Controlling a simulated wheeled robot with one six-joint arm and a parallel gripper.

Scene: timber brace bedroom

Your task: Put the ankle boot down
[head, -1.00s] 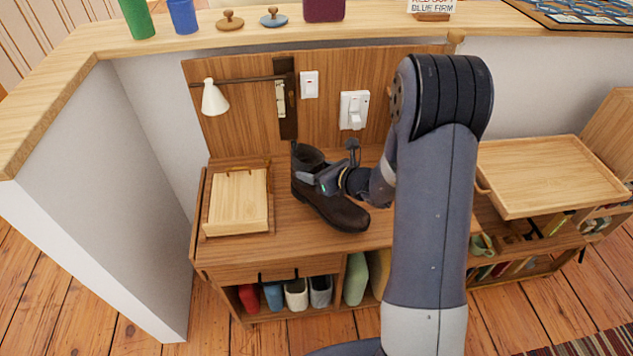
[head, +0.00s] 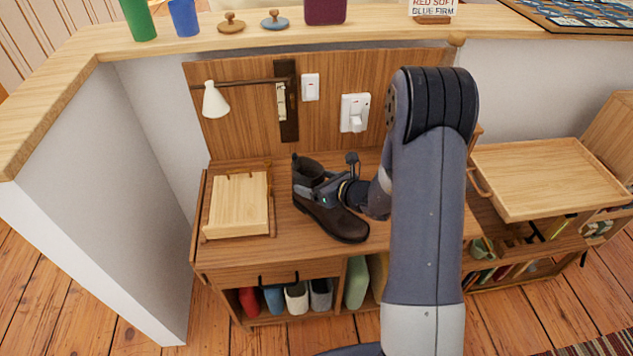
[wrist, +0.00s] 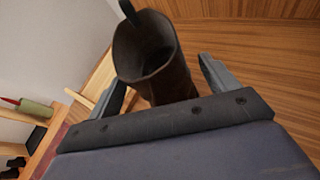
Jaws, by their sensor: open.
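The dark brown ankle boot (head: 345,226) stands upright on the wooden desk top (head: 290,245), its toe pointing to the lower right in the head view. Its open shaft (wrist: 150,52) fills the upper middle of the wrist view. My gripper (head: 318,190) is at the boot's ankle. In the wrist view the two grey fingers of my gripper (wrist: 164,88) are spread, one on each side of the shaft, with a gap visible at the right finger. Whether the left finger touches the leather cannot be told. My gripper hides part of the boot's upper in the head view.
A pale wooden box (head: 238,205) is left of the boot. A white lamp (head: 215,99) and switches (head: 354,112) are on the back panel. A wooden tray (head: 545,180) is at the right. Bare desk lies in front of the boot.

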